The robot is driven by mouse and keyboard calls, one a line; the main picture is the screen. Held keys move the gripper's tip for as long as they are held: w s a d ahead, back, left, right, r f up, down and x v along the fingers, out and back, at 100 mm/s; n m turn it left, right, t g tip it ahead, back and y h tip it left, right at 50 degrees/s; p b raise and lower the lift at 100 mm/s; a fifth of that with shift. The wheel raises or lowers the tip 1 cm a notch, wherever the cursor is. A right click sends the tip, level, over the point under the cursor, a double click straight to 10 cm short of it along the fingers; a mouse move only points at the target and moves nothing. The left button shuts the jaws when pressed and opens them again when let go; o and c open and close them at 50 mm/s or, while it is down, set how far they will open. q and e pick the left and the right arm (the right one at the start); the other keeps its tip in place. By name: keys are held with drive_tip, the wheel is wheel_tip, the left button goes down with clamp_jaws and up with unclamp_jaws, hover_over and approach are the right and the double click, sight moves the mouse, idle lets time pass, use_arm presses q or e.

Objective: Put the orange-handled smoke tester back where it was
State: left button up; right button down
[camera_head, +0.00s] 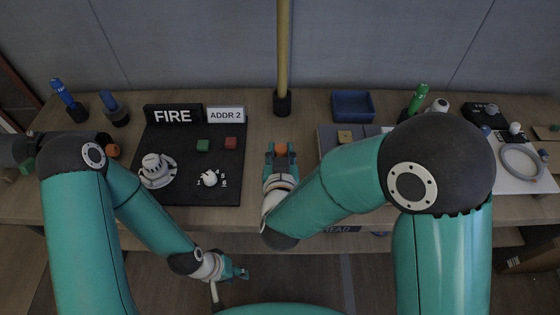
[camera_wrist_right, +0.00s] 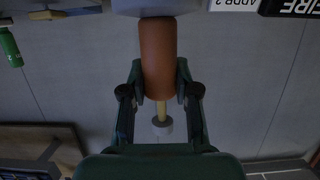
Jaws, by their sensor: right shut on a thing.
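My right gripper (camera_head: 281,152) is shut on an orange cylinder, the handle of the smoke tester (camera_head: 281,148), above the wooden table right of the black mat. In the right wrist view, which is upside down, the fingers (camera_wrist_right: 161,88) clasp the upright orange handle (camera_wrist_right: 158,60) from both sides. A thin yellow rod (camera_wrist_right: 161,108) with a pale cap lines up with it; I cannot tell whether they join. A yellow pole (camera_head: 284,45) in a dark holder (camera_head: 282,103) stands behind the gripper in the head view. My left gripper (camera_head: 238,274) is low, in front of the table; its opening is unclear.
The black mat (camera_head: 188,180) holds FIRE and ADDR 2 signs, white detector parts and red and green blocks. A blue bin (camera_head: 353,105), a green bottle-like tool (camera_head: 418,99) and a grey tray stand right. Blue tools (camera_head: 67,98) stand left. Bare table surrounds the dark holder.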

drive_tip(key=shift+f, duration=1.85)
drive_tip(key=shift+f, duration=0.15)
drive_tip(key=c, duration=0.9)
unclamp_jaws()
drive_tip(key=shift+o, duration=0.2)
